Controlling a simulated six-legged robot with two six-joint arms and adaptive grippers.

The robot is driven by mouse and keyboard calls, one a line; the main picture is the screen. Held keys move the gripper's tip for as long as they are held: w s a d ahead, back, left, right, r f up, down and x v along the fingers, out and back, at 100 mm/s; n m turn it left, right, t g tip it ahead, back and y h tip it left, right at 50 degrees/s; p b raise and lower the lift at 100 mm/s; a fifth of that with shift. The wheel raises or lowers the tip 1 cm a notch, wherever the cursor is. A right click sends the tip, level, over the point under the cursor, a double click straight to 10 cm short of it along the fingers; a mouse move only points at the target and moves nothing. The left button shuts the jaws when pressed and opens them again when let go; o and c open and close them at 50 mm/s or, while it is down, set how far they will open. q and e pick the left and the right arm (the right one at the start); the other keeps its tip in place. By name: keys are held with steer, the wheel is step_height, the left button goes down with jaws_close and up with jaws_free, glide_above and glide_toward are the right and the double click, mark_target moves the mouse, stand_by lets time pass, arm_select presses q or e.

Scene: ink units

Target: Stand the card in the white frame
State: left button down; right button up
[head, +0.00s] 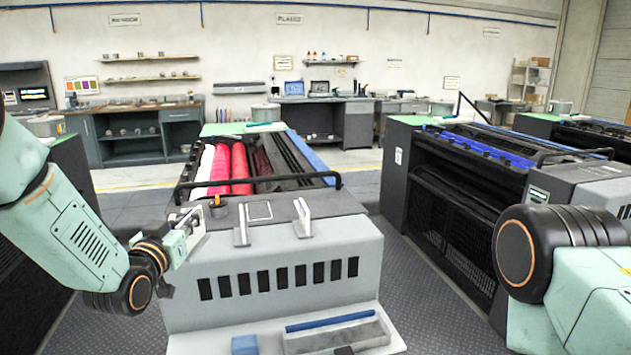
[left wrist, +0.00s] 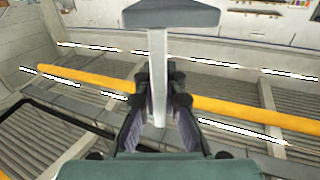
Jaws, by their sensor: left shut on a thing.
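My left gripper (head: 184,232) is at the left front corner of the grey machine and is shut. In the head view the held piece (head: 193,222) is small, pale and partly hidden by the fingers. On the machine top are a flat pale-rimmed rectangle (head: 260,211) and two upright white pieces (head: 241,224) and (head: 302,217); I cannot tell which is the white frame. The right gripper is out of view.
The grey machine (head: 270,255) has red and pink rollers (head: 230,168) and a black rail (head: 290,180) behind its top. A lower ledge holds a blue block (head: 244,345) and a grey tray (head: 335,337).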

arm_select(q)
steer(key=s+d+f+m+g+h+b, duration=0.1)
steer(key=s+f+b, duration=0.4)
steer(key=s+f, duration=0.7)
steer(key=s+d+f+m+g+h+b, duration=0.1)
steer(key=s+d+f+m+h+b, duration=0.2)
steer(key=s+f, duration=0.9)
steer(key=shift+s+d+m+h+b, duration=0.3)
steer(key=shift+s+d+h+b, duration=0.15)
steer(key=shift+d+h+b, duration=1.2)
